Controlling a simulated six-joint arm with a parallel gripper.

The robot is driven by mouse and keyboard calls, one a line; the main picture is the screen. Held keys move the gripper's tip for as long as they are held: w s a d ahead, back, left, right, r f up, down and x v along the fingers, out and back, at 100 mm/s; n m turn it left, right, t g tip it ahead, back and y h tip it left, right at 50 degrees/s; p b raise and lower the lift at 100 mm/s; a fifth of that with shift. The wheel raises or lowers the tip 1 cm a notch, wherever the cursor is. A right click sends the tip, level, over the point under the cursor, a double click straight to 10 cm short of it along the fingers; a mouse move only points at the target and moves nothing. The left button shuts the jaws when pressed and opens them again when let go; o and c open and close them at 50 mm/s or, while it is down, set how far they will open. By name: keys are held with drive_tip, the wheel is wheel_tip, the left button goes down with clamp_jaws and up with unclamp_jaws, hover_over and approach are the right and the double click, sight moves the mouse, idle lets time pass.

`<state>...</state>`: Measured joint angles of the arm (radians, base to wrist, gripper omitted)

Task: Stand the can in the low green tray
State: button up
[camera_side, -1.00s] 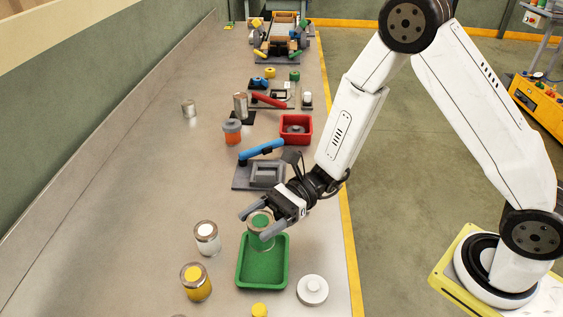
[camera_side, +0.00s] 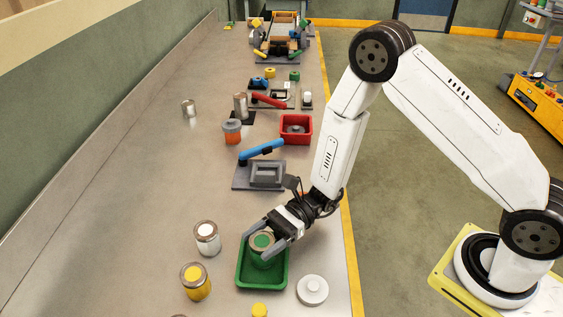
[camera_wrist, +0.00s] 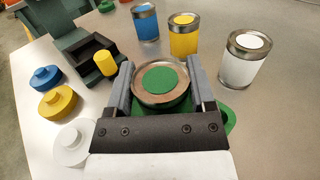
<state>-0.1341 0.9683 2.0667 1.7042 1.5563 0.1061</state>
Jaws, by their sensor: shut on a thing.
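The can (camera_side: 263,254) is green with a metal rim and a green disc on its top. It is upright between the fingers of my gripper (camera_side: 270,241), which is shut on it. In the wrist view the can (camera_wrist: 161,82) sits between the two fingers (camera_wrist: 161,90). The low green tray (camera_side: 262,284) is on the table, and the can is within its outline, near the back. Whether the can's base touches the tray floor cannot be told. In the wrist view a piece of the tray (camera_wrist: 230,121) shows, mostly hidden by my gripper.
A white can (camera_side: 207,238) and a yellow can (camera_side: 195,282) stand left of the tray. A white round knobbed piece (camera_side: 312,290) lies to its right, a yellow piece (camera_side: 259,310) in front. A grey fixture with a blue handle (camera_side: 262,150) is behind. The table's far left is clear.

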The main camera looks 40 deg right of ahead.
drive_tip(key=shift+f, duration=0.4)
drive_tip(key=shift+f, duration=0.15)
drive_tip(key=o, duration=1.3)
drive_tip(key=shift+o, duration=0.2)
drive_tip(key=shift+d, duration=6.05)
